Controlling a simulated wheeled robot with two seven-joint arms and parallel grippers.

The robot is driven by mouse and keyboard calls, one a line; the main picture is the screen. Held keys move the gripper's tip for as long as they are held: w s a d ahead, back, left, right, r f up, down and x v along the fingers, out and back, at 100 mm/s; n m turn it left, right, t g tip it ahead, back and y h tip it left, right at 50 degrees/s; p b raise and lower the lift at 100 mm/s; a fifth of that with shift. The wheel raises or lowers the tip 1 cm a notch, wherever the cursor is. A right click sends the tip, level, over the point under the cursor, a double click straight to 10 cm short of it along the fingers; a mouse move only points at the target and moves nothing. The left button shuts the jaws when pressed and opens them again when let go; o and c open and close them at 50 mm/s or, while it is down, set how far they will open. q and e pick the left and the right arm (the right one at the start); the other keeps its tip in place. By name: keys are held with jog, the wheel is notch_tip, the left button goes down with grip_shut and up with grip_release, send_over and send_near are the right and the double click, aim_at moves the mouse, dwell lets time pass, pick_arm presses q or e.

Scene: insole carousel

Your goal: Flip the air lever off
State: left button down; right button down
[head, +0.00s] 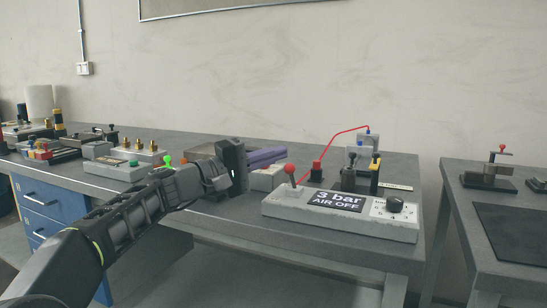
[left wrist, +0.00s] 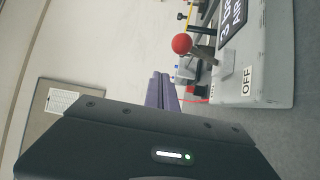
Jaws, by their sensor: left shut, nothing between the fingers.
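The air lever (head: 291,177) is a short stick with a red ball on top. It stands at the left end of a grey control box (head: 398,229) on the table and looks close to upright in the head view. The box display (head: 336,201) reads "3 bar AIR OFF". In the left wrist view the red ball (left wrist: 181,43) and an "OFF" label (left wrist: 246,82) beside the lever's base show clearly. My left gripper (head: 236,166) is shut and empty, to the left of the lever and apart from it. My right gripper is out of view.
A black knob (head: 395,203) sits on the box's right part. Behind stand a red block (head: 316,167) with a red hose and several fixtures. A second table (head: 455,196) stands at the right.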

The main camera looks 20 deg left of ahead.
pick_arm(q)
jog(key=s+a+f, duration=0.1)
jog(key=s+a, duration=0.1)
jog(key=s+a+f, duration=0.1)
jog(key=s+a, duration=0.1)
jog(key=s+a+f, duration=0.1)
jog(key=s+a, duration=0.1)
jog(key=shift+a+f, duration=0.35)
jog(key=shift+a, duration=0.05)
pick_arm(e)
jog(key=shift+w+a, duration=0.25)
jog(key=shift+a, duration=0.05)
